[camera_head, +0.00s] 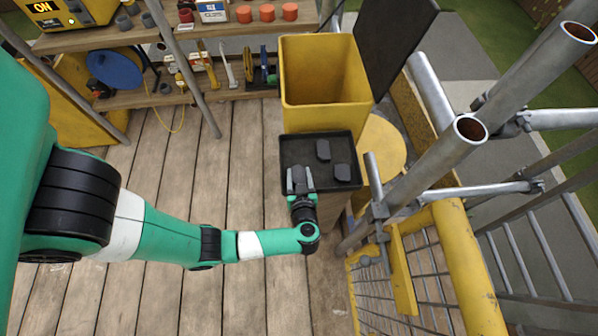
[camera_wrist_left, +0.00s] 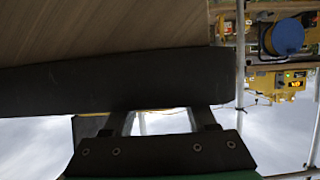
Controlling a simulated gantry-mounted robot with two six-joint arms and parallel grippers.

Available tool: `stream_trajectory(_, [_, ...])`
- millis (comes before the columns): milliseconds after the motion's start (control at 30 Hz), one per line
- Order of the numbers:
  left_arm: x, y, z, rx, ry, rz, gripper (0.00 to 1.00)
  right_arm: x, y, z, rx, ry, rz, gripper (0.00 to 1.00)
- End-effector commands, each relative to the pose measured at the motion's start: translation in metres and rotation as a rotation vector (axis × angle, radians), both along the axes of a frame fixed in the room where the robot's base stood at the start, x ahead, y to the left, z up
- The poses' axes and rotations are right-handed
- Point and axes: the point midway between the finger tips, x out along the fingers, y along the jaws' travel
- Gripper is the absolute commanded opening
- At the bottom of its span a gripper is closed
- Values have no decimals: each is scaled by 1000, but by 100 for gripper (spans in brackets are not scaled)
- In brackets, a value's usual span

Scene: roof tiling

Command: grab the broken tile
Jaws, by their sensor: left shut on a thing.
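My right gripper is not in view.
A yellow open bin (camera_head: 325,80) stands just behind the tile, with a dark panel (camera_head: 393,35) beside it. Scaffold poles (camera_head: 430,165) and a yellow guard rail (camera_head: 465,265) stand close on the right. Shelves with tools (camera_head: 180,85) are at the back. The plank floor on the left is clear.

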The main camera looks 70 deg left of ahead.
Motion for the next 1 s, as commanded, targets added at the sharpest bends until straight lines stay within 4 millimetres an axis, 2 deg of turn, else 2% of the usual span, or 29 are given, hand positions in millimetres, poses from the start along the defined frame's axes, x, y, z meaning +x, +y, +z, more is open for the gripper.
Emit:
stream_trajectory(233, [0,0,15,0,-1,0,0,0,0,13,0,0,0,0])
stream_trajectory(400, [-4,1,45,1,0,1,0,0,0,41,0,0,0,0])
stream_trajectory(633, [-52,14,105,0,2,1,0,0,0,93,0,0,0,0])
stream_trajectory(800, [-99,27,120,1,5,2,0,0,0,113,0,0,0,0])
stream_trajectory(1000, [-129,36,130,1,1,3,0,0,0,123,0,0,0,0])
